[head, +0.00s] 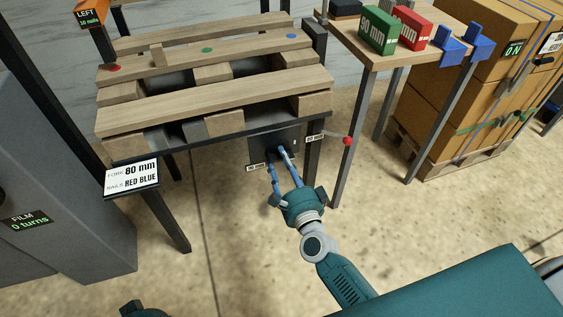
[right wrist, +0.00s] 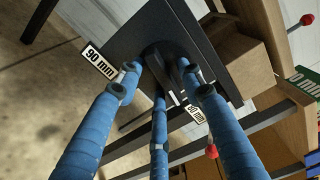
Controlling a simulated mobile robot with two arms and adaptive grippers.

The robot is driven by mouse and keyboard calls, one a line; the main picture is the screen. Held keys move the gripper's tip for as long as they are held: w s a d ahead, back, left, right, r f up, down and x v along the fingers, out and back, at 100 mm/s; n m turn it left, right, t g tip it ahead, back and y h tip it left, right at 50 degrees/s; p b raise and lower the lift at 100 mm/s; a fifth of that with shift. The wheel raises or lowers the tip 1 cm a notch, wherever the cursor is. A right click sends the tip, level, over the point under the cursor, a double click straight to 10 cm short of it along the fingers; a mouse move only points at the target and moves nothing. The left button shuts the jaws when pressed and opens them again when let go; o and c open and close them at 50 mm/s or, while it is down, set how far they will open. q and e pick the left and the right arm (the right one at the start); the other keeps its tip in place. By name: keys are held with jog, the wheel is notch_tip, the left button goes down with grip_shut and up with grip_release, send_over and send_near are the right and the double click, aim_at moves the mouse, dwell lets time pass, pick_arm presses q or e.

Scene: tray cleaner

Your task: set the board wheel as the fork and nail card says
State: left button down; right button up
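A dark panel (head: 287,139) hangs under the right front of the pallet stand. Its board wheel shows in the right wrist view (right wrist: 159,57), a dark round knob with a bar. A "90 mm" label (right wrist: 97,65) and a partly covered "80 mm" label (head: 316,137) flank the panel. My right gripper (head: 276,153) has its blue fingers around the wheel; whether they press on it is unclear. The card (head: 131,178) reads fork 80 mm, nails red blue. A teal and dark part of my left arm (head: 142,311) shows at the bottom edge; its fingers are hidden.
The wooden pallet (head: 215,100) bears red, green and blue dots. A rod with a red ball (head: 347,140) sticks out right of the panel. A side table (head: 373,53) holds green and red boxes. Stacked cartons (head: 455,95) stand at right. The floor in front is clear.

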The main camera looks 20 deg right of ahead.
jog(key=s, duration=1.2)
jog(key=shift+d, duration=0.2)
